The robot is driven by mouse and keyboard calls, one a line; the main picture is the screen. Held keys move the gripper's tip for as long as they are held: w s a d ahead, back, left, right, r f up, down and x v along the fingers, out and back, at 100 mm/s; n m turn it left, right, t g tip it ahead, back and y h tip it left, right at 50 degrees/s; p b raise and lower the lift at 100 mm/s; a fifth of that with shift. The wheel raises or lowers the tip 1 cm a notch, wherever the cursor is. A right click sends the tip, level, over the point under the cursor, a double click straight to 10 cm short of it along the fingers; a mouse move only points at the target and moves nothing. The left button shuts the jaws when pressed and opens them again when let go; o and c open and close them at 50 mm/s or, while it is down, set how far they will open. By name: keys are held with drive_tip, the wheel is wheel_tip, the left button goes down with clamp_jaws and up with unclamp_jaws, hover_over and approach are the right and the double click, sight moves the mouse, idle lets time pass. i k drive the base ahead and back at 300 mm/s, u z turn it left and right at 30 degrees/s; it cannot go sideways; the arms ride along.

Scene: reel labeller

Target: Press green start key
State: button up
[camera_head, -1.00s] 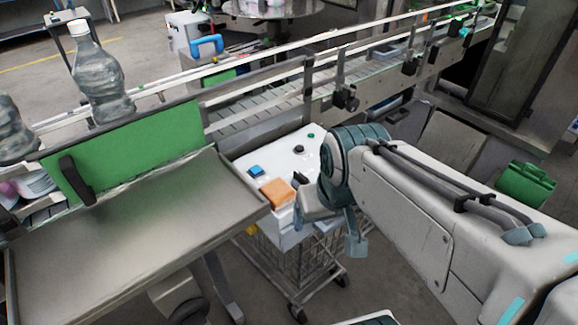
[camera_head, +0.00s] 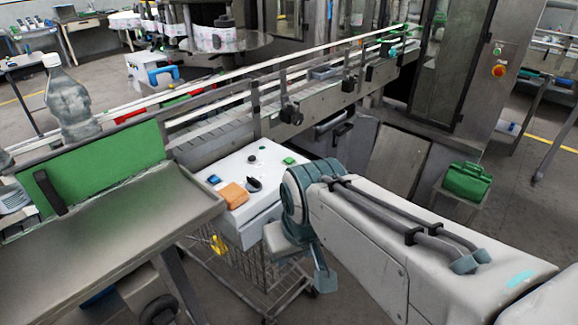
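A white control box (camera_head: 252,214) stands low in the middle, in front of the conveyor. Its top carries a green key (camera_head: 289,160) near the right edge, a blue key (camera_head: 214,180) at the left, and a dark round knob (camera_head: 251,159). Another small green button (camera_head: 497,51) sits on the grey machine column at the upper right, above a red button on yellow (camera_head: 498,71). I cannot tell which green one is the start key. My gripper (camera_head: 302,262) hangs below my wrist, just right of the box; its fingertips are not clear. It appears apart from the keys.
An orange block (camera_head: 233,195) and a small black object (camera_head: 254,185) lie on the box. A wire cart (camera_head: 255,280) is beneath. A metal table (camera_head: 120,225) with a green panel is left. The conveyor (camera_head: 215,130) runs behind. A green case (camera_head: 467,182) stands right.

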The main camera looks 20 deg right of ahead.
sight(288, 160)
drive_tip(key=z, duration=1.05)
drive_tip(key=i, duration=0.65)
drive_tip(key=u, duration=0.95)
